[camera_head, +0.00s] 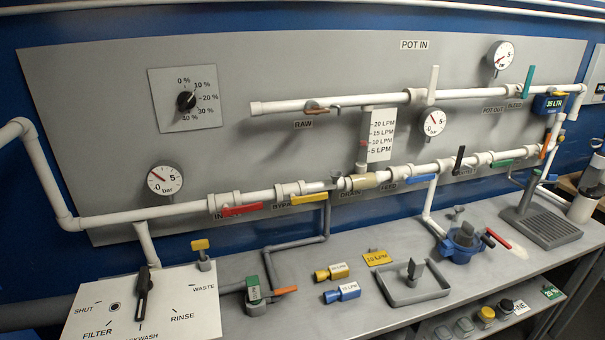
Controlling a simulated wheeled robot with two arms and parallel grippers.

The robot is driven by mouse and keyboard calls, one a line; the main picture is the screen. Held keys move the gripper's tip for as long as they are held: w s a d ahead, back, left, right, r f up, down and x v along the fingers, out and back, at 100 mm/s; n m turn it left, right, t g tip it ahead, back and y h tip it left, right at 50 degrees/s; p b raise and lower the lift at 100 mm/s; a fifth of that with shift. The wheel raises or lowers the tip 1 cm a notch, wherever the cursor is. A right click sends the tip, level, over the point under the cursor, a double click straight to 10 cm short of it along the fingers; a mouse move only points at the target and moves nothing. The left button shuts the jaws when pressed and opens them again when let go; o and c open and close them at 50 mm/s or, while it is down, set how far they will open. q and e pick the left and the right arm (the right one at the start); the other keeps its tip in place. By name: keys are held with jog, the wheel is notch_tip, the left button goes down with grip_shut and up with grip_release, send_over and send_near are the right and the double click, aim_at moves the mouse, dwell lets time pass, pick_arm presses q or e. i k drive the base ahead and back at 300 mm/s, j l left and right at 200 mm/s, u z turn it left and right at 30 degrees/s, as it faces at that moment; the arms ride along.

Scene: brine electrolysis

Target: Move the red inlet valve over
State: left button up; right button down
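The red inlet valve handle (242,210) sits on the lower white pipe, left of the middle, in the head view. It lies roughly along the pipe and partly covers a label on the grey panel that begins "IN". A white valve body (222,202) is at its left end. Neither of my grippers shows in this view, and nothing touches the red handle.
A yellow bypass handle (310,199) is close to its right on the same pipe. A pressure gauge (165,180) is up and left. Below stand the filter selector board (190,308), a yellow-topped valve (201,246) and the grey bench (310,315). Space before the red handle looks clear.

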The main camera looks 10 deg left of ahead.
aim_at(226, 213)
jog(key=i+j+u, duration=0.2)
jog(key=j+u, duration=0.3)
jog(key=i+j+u, duration=0.2)
jog(key=u, duration=0.25)
